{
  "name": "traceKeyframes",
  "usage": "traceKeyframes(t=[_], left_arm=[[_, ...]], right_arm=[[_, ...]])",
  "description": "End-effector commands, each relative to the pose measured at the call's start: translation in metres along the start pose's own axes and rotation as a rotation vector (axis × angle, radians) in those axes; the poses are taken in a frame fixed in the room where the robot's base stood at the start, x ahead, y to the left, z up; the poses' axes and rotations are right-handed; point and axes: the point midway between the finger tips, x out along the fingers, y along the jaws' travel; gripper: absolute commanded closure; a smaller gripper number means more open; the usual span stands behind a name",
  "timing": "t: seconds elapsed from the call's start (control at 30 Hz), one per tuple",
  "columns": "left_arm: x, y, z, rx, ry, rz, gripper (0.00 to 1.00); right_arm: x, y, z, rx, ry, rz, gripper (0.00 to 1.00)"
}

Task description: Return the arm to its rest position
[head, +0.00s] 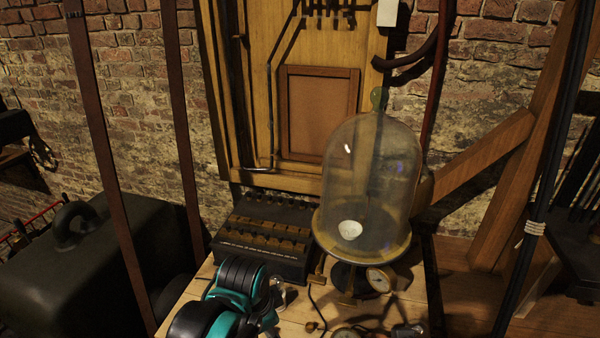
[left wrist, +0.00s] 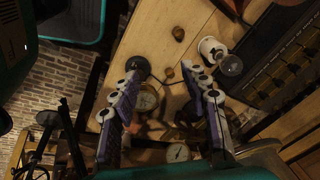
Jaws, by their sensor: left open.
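My left arm (head: 232,300), black and teal, comes in at the bottom of the head view, over the near left part of the wooden table. The fingers of my left gripper (left wrist: 161,75) show in the left wrist view, purple and white, spread apart with nothing held between them. Between and beyond them lie the table top (left wrist: 170,22) and a brass-rimmed gauge (left wrist: 146,98). I cannot make out the fingertips in the head view. My right gripper is in neither view.
A black terminal box (head: 262,243) is behind the arm. A small bulb (left wrist: 229,65) sits near the fingers. A large dark case (head: 95,265) stands at left.

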Motion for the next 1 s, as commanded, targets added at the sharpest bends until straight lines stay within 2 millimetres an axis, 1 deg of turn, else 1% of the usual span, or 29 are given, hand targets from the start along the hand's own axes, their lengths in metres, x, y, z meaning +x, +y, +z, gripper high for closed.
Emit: traceKeyframes(t=[0.03,0.1,0.2,0.3,0.4,0.5,0.57,1.0], left_arm=[[-0.005,-0.003,0.022,-0.144,0.027,-0.042,0.54],[-0.010,-0.007,0.046,-0.354,0.075,-0.100,0.54],[-0.014,-0.009,0.075,-0.621,0.148,-0.169,0.54],[-0.015,-0.011,0.097,-0.826,0.216,-0.218,0.54],[-0.016,-0.011,0.110,-0.962,0.264,-0.248,0.54],[-0.016,-0.011,0.116,-1.029,0.291,-0.261,0.54],[-0.016,-0.012,0.118,-1.044,0.298,-0.264,0.54],[-0.016,-0.011,0.117,-1.043,0.297,-0.263,0.54]], right_arm=[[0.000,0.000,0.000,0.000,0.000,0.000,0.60],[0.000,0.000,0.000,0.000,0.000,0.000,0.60],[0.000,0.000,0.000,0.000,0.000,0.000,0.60],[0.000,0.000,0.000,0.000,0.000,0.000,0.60],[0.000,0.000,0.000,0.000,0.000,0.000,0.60],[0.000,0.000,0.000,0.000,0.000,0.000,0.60],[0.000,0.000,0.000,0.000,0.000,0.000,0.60],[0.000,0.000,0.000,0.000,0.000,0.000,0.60]])
